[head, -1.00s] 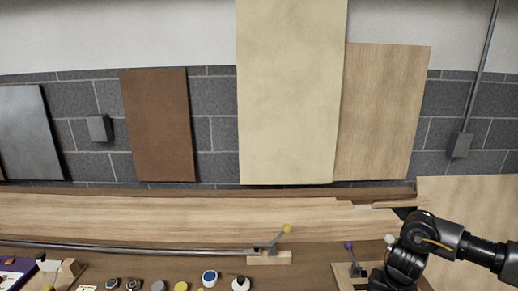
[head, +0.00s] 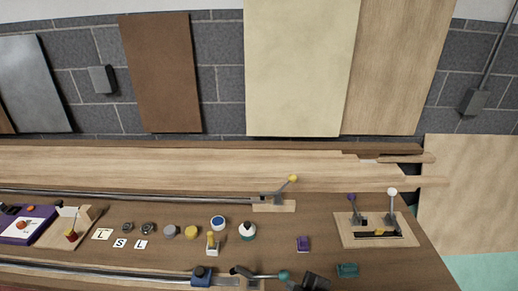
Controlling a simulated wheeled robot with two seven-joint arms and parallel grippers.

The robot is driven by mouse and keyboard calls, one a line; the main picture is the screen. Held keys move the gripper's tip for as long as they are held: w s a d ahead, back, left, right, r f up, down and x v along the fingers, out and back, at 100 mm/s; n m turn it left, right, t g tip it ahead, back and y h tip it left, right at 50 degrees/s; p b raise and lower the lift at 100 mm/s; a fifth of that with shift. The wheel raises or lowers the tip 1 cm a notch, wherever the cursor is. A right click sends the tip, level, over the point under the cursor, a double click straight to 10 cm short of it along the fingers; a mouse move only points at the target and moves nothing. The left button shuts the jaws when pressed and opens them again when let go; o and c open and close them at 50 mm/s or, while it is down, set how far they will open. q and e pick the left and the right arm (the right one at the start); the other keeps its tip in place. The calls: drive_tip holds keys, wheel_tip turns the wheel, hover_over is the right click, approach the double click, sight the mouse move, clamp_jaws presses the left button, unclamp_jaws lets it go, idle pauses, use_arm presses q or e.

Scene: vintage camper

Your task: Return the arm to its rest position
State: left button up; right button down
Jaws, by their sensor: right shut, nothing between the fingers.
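A dark shape at the bottom edge of the head view, right of centre, looks like part of my right gripper (head: 315,282). It is shut and empty, low in the view beside a lever with a teal knob (head: 282,274). Its fingers are hard to make out and most of the right arm is out of view. My left gripper and left arm are not in view.
The wooden bench carries a lever plate (head: 345,233) at the right, a purple block (head: 303,244), a teal block (head: 347,270) and several round knobs. A long metal rail (head: 130,195) runs along the back. A purple tray (head: 30,228) lies at the left. Boards lean on the wall.

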drive_tip(key=s+d+f+m+g+h, duration=0.2)
drive_tip(key=s+d+f+m, duration=0.1)
drive_tip(key=s+d+m, duration=0.45)
drive_tip(key=s+d+f+m+g+h, duration=0.25)
drive_tip(key=s+d+m, duration=0.25)
drive_tip(key=s+d, duration=0.4)
drive_tip(key=s+a+f+g+b, duration=0.15)
drive_tip(key=f+b, duration=0.25)
drive_tip(key=f, duration=1.4)
drive_tip(key=s+d+f+b, duration=0.15)
drive_tip(key=f+b, duration=0.35)
drive_tip(key=f, duration=1.4)
drive_tip(key=s+d+f+g+b, duration=0.1)
drive_tip(key=s+f+b, duration=0.3)
drive_tip(key=s+f, duration=1.2)
wheel_tip(320, 180, down, 3)
drive_tip(key=shift+d+r+b, duration=0.15)
drive_tip(key=shift+d+b, duration=0.25)
drive_tip(key=shift+d, duration=0.05)
drive_tip(key=shift+h, duration=0.25)
